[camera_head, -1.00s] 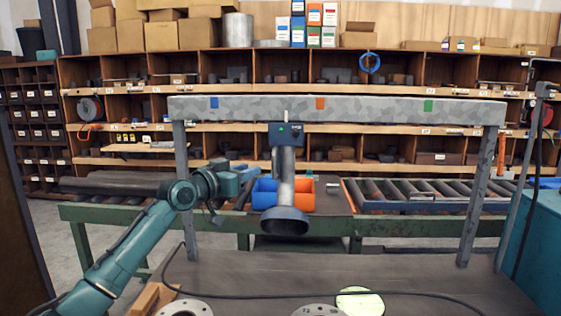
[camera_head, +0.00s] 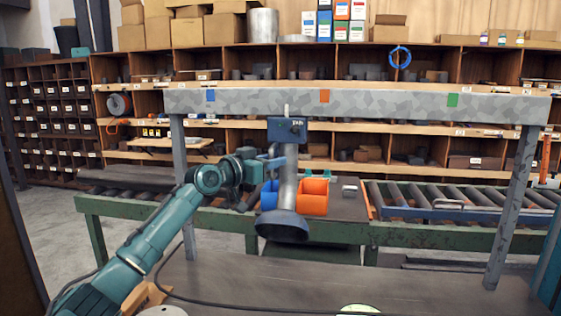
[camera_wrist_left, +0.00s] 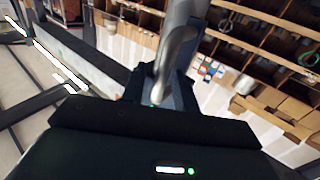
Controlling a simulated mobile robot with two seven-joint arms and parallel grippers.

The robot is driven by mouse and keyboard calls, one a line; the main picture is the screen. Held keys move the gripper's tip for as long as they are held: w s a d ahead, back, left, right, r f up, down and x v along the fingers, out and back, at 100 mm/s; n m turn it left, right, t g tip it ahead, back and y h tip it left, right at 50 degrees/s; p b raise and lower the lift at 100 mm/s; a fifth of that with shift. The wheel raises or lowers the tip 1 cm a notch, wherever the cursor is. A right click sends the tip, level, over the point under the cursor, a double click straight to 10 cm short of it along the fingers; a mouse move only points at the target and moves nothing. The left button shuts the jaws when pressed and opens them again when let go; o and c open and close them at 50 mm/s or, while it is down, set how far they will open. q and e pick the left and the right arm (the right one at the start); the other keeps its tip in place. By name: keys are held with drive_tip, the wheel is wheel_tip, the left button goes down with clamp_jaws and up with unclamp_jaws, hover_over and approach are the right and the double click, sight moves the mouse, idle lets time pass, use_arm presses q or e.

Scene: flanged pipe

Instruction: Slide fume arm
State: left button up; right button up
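The fume arm hangs from a mottled grey rail (camera_head: 400,104) that carries blue, orange and green marks. Its dark blue carriage (camera_head: 287,130) sits between the blue mark (camera_head: 210,95) and the orange mark (camera_head: 324,96), nearer the orange. A grey tube (camera_head: 287,190) drops from it to a dark round hood (camera_head: 282,228). My left gripper (camera_head: 274,161) is at the tube's left side, just below the carriage. My right gripper is not in view.
Two grey posts hold the rail; the right post (camera_head: 512,210) stands clear of the arm. Blue and orange bins (camera_head: 314,197) sit behind the tube, beside a roller conveyor (camera_head: 450,203). A black cable (camera_head: 230,306) crosses the bench in front.

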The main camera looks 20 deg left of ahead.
use_arm(q)
drive_tip(key=shift+w, duration=0.1)
drive_tip(key=shift+c, duration=0.4)
clamp_jaws()
